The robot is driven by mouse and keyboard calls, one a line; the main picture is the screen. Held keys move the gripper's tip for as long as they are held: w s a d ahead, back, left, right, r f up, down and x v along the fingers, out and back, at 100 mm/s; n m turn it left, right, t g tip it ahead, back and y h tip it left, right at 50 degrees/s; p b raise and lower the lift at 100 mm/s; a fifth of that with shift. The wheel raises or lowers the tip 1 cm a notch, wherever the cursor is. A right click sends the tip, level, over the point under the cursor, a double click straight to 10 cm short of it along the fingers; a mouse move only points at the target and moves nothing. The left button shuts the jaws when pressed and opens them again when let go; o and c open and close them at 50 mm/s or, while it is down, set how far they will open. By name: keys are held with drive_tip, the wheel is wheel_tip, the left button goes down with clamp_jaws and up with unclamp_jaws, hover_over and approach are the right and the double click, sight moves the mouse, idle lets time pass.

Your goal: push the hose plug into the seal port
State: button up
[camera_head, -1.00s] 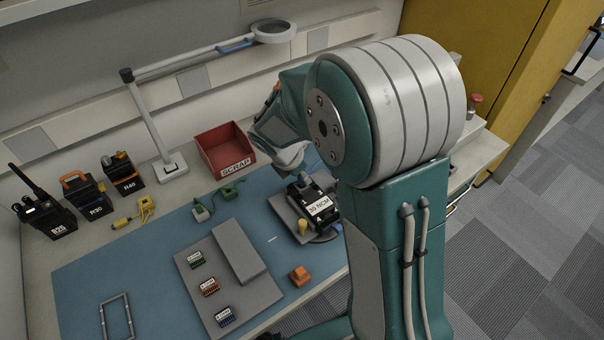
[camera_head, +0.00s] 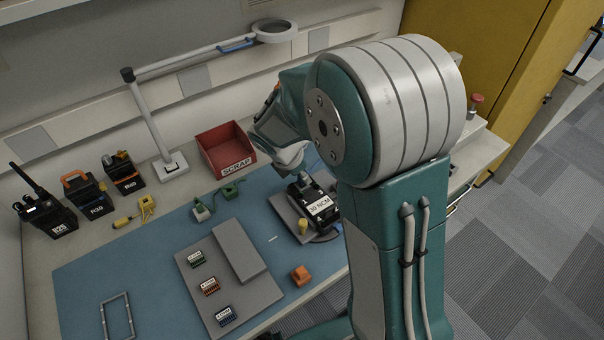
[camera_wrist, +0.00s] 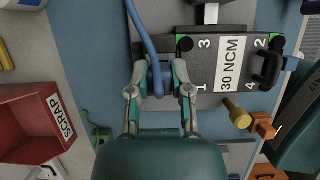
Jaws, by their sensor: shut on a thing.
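In the wrist view my gripper (camera_wrist: 160,75) is shut on the blue hose plug (camera_wrist: 160,82), with one finger on each side. The blue hose (camera_wrist: 142,35) runs from it up out of the picture. Right beside the fingers is a black unit (camera_wrist: 204,68) with numbered corners and a "30 NCM" label; it also shows in the head view (camera_head: 305,190). I cannot make out the seal port or tell whether the plug touches it. My arm hides the gripper in the head view.
A red SCRAP bin (camera_head: 222,150) stands at the back. A yellow knob (camera_head: 303,226) and an orange block (camera_head: 301,275) are near the unit. A grey plate (camera_head: 215,255) with small connector blocks lies left.

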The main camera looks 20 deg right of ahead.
drive_tip(key=shift+f, duration=0.5)
idle(0.7)
drive_tip(key=o, duration=0.9)
drive_tip(key=o, duration=0.4)
drive_tip(key=shift+o, duration=0.2)
drive_tip(key=shift+r, duration=2.55)
